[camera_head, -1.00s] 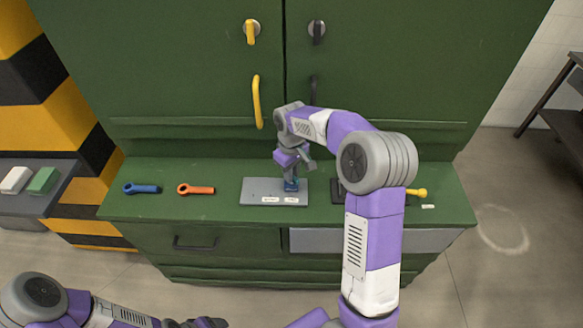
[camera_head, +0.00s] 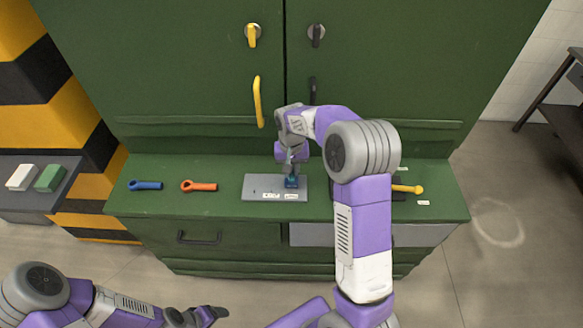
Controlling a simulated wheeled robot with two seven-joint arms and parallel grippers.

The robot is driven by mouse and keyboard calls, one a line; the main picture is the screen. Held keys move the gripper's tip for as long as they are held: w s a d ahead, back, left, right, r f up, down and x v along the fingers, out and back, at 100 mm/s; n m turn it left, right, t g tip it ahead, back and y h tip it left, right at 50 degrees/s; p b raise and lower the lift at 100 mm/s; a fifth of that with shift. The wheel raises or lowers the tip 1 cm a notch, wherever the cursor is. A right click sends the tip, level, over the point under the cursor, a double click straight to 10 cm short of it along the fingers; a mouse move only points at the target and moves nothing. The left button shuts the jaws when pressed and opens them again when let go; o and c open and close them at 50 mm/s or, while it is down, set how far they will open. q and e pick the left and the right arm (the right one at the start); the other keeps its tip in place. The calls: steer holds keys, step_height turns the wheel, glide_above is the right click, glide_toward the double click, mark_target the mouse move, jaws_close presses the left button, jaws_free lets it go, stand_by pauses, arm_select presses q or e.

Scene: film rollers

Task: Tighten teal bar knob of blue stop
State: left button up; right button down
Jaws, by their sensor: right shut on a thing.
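The blue stop (camera_head: 291,183) sits on the right part of a grey plate (camera_head: 256,183) that lies on the green bench top. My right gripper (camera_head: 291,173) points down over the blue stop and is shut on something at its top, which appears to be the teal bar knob. The knob itself is hidden by the fingers. My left gripper (camera_head: 196,316) is at the bottom edge of the view, far from the plate.
A blue wrench-like tool (camera_head: 145,185) and an orange one (camera_head: 199,186) lie left of the plate. A yellow-ended tool (camera_head: 408,189) lies to the right, partly behind my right arm. The green cabinet (camera_head: 200,70) with a yellow handle (camera_head: 258,101) rises behind.

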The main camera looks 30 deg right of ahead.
stand_by(0.3)
steer(key=c, duration=1)
jaws_free()
steer(key=shift+c, duration=0.2)
step_height(320, 180, up, 8)
steer(key=shift+f+p, duration=0.2)
steer(key=shift+p, duration=0.65)
